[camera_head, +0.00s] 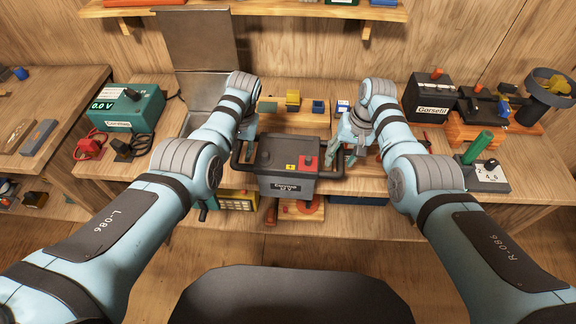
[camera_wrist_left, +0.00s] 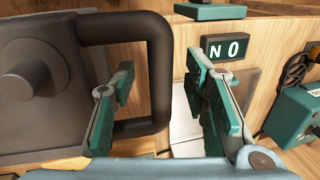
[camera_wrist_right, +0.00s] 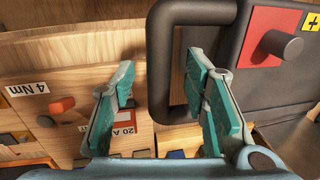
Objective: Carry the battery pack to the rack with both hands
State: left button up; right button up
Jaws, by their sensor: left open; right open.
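The battery pack (camera_head: 288,185) is a dark grey box with a labelled front, a red terminal patch and a black loop handle on each side. It stands upright at the front middle of the bench. My left gripper (camera_head: 246,136) is at its left handle. In the left wrist view the open fingers (camera_wrist_left: 160,105) stand either side of the handle bar (camera_wrist_left: 158,70). My right gripper (camera_head: 343,143) is at the right handle. In the right wrist view its open fingers (camera_wrist_right: 163,105) straddle that handle bar (camera_wrist_right: 160,65). I cannot tell which thing is the rack.
A green meter box (camera_head: 130,108) is on the left. Small coloured blocks (camera_head: 292,101) lie behind the pack. A wall shelf (camera_head: 300,9) is above.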

pick_arm(q)
jog(key=shift+a+f, duration=0.15)
jog(key=shift+f, duration=0.25)
pick_arm(e)
jog(key=shift+a+f, duration=0.1)
jog(key=shift+f, duration=0.3)
pick_arm(q)
jog(key=shift+w+f, duration=0.15)
jog(key=shift+f, duration=0.15)
pick_arm(e)
jog(key=shift+w+f, duration=0.15)
jog(key=shift+f, duration=0.15)
pick_arm(q)
jog(key=shift+r, duration=0.1)
grip_shut()
pick_arm(e)
jog(key=shift+r, duration=0.1)
grip_shut()
